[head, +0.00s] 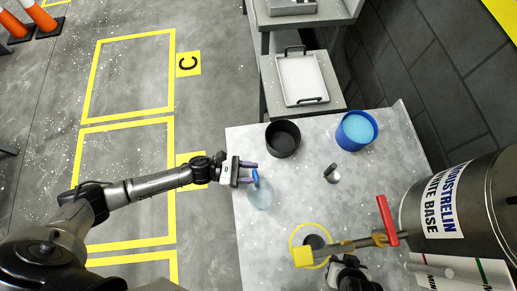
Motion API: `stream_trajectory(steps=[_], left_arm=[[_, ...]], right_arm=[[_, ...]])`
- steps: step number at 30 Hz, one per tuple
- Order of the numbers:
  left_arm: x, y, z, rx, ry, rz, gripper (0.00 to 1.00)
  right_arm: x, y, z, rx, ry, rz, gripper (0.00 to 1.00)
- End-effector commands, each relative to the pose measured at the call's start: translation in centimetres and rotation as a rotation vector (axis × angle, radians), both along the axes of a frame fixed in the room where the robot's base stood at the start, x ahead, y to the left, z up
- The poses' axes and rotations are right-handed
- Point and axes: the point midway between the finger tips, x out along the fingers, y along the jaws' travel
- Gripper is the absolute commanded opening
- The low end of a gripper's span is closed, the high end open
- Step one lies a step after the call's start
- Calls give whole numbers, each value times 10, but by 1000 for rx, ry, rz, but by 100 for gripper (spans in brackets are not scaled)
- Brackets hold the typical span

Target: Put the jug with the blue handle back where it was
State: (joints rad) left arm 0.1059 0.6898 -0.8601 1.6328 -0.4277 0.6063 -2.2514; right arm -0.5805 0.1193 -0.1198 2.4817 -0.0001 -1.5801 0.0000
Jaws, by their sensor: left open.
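The jug (261,198) is pale and see-through, with a blue handle (256,178). It stands near the left edge of the grey table (290,215). My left gripper (250,173) reaches in from the left, open, with its fingers at the blue handle. Whether the fingers touch the handle I cannot tell. My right gripper (347,268) is at the bottom, below the grey bar, partly cut off by dark arm parts; its fingers are not clear. A yellow ring (293,236) lies on the table around a dark round shape (314,242).
A black pot (283,139), a blue pail (356,131) and a small metal item (331,173) stand on the table. A tray (302,79) is behind.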

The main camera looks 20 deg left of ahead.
Motion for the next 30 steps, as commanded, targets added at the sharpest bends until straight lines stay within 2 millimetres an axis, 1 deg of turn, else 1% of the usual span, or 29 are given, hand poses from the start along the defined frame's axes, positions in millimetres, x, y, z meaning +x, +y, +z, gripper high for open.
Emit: stream_trajectory(steps=[1,6,12,25,28,30], left_arm=[[-3,9,-2,3,1,1,41],[-11,30,-2,1,0,1,41],[-16,44,-1,1,-1,0,41],[-16,45,2,-3,8,6,41],[-16,42,8,-16,66,43,41],[-15,37,15,-37,152,101,41]], right_arm=[[0,0,-3,1,1,-1,30],[0,1,-6,5,2,-3,30],[0,1,-7,4,2,-3,30],[0,-1,-6,-4,1,3,30],[0,-2,1,-6,3,4,30],[0,-2,11,-7,3,4,30]])
